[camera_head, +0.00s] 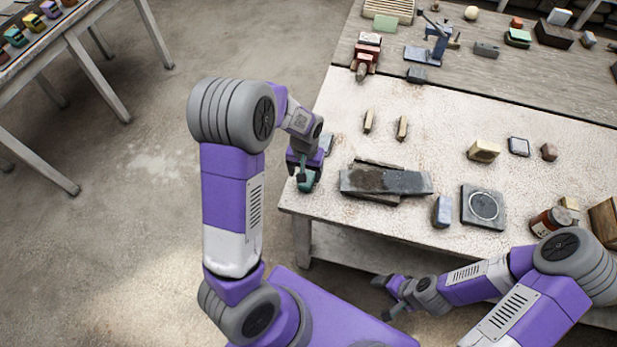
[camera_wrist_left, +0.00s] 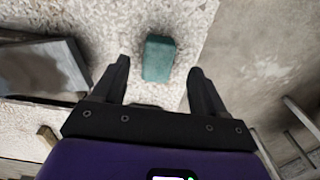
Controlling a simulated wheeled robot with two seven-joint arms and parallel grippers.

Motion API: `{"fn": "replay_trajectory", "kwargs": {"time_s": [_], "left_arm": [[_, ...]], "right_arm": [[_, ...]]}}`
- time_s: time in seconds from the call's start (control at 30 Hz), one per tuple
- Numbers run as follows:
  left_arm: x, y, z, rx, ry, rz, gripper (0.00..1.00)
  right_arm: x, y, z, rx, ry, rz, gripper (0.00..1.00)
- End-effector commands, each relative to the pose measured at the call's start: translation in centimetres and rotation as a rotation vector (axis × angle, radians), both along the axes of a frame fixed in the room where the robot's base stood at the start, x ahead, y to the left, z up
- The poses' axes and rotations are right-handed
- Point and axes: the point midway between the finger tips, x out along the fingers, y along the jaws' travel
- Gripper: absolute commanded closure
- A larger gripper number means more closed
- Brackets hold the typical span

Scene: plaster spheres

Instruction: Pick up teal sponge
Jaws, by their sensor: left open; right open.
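The teal sponge (camera_wrist_left: 158,58) lies on the pale worktop near its edge, seen in the left wrist view. In the head view the teal sponge (camera_head: 307,181) shows at the table's left front corner, partly hidden by my left gripper. My left gripper (camera_head: 304,172) is open above it. In the left wrist view its two fingers (camera_wrist_left: 159,66) appear on either side of the sponge, with gaps; I cannot tell the remaining height. My right gripper (camera_head: 381,298) is open and empty, in front of the table's front edge.
Dark grey slabs (camera_head: 385,182) lie just right of the sponge. A blue block (camera_head: 443,211), a grey plate with a ring (camera_head: 483,207) and a jar (camera_head: 549,222) stand farther right. Two narrow cream blocks (camera_head: 369,121) stand behind. Open floor lies left of the table.

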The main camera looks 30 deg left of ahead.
Motion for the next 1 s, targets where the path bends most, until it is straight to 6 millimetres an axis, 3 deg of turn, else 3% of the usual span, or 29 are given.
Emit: {"fn": "replay_trajectory", "kwargs": {"time_s": [0.3,0.6,0.93,1.0], "left_arm": [[-0.2,-0.2,-4.6,0.000,0.001,-0.001,0.28],[-0.2,-0.2,-5.0,-0.001,-0.001,-0.001,0.28],[-0.2,-0.2,-5.0,-0.001,-0.001,0.000,0.78],[-0.2,-0.2,-5.0,-0.001,-0.001,-0.001,0.82]], "right_arm": [[0.1,0.0,-0.9,0.000,-0.002,-0.001,0.28],[0.1,0.0,-0.9,0.000,-0.002,-0.001,0.28],[0.1,0.0,-0.9,0.000,-0.002,-0.001,0.28],[0.1,0.0,-0.9,0.000,-0.002,-0.001,0.28]]}}
